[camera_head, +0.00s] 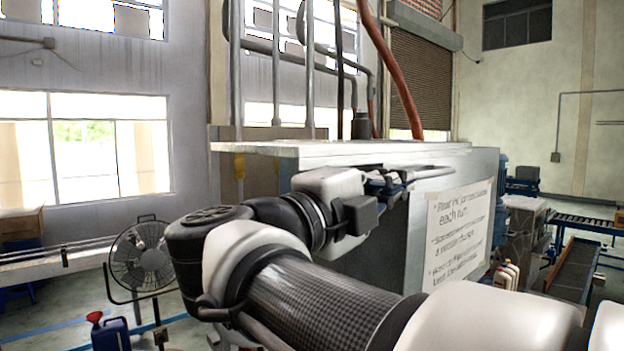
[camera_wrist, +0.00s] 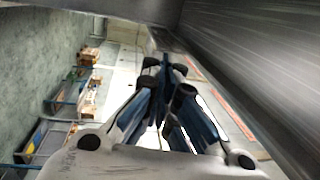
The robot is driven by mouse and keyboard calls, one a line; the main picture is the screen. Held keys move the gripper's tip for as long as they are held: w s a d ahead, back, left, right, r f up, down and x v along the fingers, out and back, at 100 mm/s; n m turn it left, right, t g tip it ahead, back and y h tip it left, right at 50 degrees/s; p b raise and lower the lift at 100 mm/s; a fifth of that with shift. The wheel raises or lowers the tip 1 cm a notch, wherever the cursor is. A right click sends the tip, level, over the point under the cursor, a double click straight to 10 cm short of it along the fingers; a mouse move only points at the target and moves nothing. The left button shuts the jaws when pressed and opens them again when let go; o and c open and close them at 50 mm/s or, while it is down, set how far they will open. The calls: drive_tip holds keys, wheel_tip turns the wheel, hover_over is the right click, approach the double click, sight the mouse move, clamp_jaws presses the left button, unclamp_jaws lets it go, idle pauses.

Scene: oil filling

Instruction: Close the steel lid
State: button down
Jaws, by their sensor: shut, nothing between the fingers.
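A grey steel cabinet (camera_head: 480,172) stands in front of me in the head view. Its flat, pale steel top (camera_head: 330,152), which looks like the lid, lies about level and overhangs at the left. I cannot tell whether there is a gap under it. My gripper (camera_head: 440,172) is just below the front edge of this top, its slim fingers pointing right. In the wrist view, my gripper (camera_wrist: 166,66) has its fingertips together and empty. A brushed steel surface (camera_wrist: 265,60) runs close along the right there. Contact with it is unclear. My arm hides part of the cabinet's front.
Pipes and an orange hose (camera_head: 392,70) rise above the cabinet top. A paper notice (camera_head: 458,232) is on its side. A fan (camera_head: 141,256) and a blue can (camera_head: 110,334) stand at the left. Bottles (camera_head: 506,275) and a conveyor (camera_head: 575,270) are at the right.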

sight(454, 171)
drive_tip(key=shift+s+a, duration=0.1)
drive_tip(key=shift+s, duration=0.1)
drive_tip(key=x, duration=0.6)
drive_tip(key=f+x, duration=0.1)
drive_tip(key=x, duration=0.5)
drive_tip(key=d+f+x, duration=0.1)
drive_tip(key=x, duration=0.6)
drive_tip(key=shift+s+a+f, duration=0.1)
drive_tip(key=shift+s+f, duration=0.15)
drive_tip(key=shift+s, duration=0.1)
drive_tip(key=shift+w+d, duration=0.2)
drive_tip(key=shift+d, duration=0.05)
drive_tip(key=shift+f, duration=0.15)
